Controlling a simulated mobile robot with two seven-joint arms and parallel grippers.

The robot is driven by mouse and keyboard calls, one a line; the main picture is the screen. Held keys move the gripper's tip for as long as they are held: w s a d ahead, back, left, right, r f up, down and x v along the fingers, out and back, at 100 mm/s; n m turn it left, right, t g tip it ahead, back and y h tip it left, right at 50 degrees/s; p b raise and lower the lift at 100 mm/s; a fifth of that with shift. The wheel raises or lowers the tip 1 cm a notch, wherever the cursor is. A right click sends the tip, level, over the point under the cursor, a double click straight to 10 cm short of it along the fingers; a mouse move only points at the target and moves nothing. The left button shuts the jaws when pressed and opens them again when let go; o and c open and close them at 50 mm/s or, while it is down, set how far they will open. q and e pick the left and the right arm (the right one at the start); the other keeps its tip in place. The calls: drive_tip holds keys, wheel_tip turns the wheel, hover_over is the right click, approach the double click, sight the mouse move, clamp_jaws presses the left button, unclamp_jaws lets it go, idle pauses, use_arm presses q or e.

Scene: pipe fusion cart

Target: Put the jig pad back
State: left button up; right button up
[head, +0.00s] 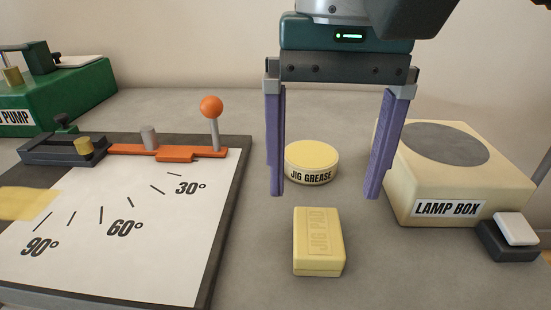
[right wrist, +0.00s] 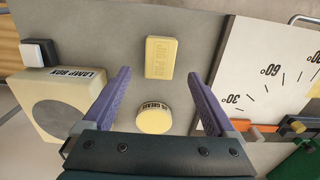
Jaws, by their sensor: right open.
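The jig pad (head: 319,242) is a pale yellow block lying flat on the grey table, in front of the round jig grease tin (head: 312,162). In the right wrist view the jig pad (right wrist: 160,58) lies beyond the fingertips, roughly between their lines. My right gripper (head: 324,195) is open and empty, with its purple fingers pointing down above the table behind the jig pad. The right wrist view also shows the open right gripper (right wrist: 159,87), with the grease tin (right wrist: 153,119) between its fingers in the picture. My left gripper is not in view.
A cream lamp box (head: 440,185) stands at the right, with a small black and white block (head: 512,235) before it. An angle board (head: 130,235) with an orange-knobbed lever (head: 212,108) lies at the left. A green pump (head: 60,95) stands behind.

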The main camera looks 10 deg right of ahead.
sight(317, 230)
wheel_tip(317, 230, up, 4)
drive_tip(key=shift+r, duration=0.2)
drive_tip(key=shift+a, duration=0.1)
